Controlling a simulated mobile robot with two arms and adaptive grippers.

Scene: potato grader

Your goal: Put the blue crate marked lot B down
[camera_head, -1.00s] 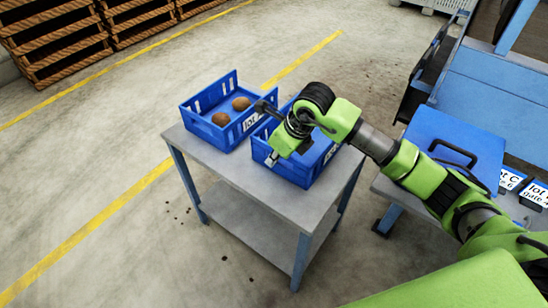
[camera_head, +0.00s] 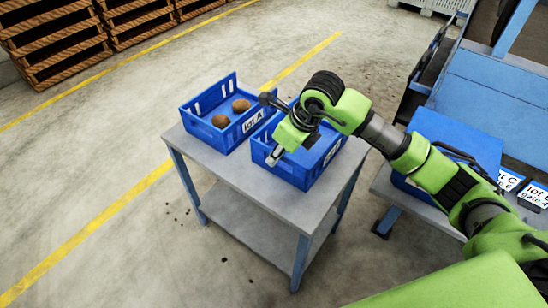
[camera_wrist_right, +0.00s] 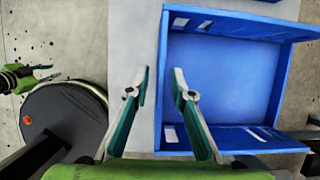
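The blue crate at the right of the small grey table (camera_head: 240,190) has a white label (camera_head: 332,153) that is partly readable; I take it for lot B. This crate (camera_head: 293,174) rests upright on the tabletop and looks empty in the right wrist view (camera_wrist_right: 225,75). My right gripper (camera_head: 274,157) is at its near left wall. In the right wrist view my right gripper (camera_wrist_right: 160,85) is open, one finger over each side of that wall, apart from it. My left gripper (camera_wrist_right: 45,72) shows small at the left edge there, its fingers apparently spread and empty.
A blue crate marked lot A (camera_head: 215,140) with brown potatoes stands close beside it on the left. Wooden pallets (camera_head: 60,45) are stacked far back left.

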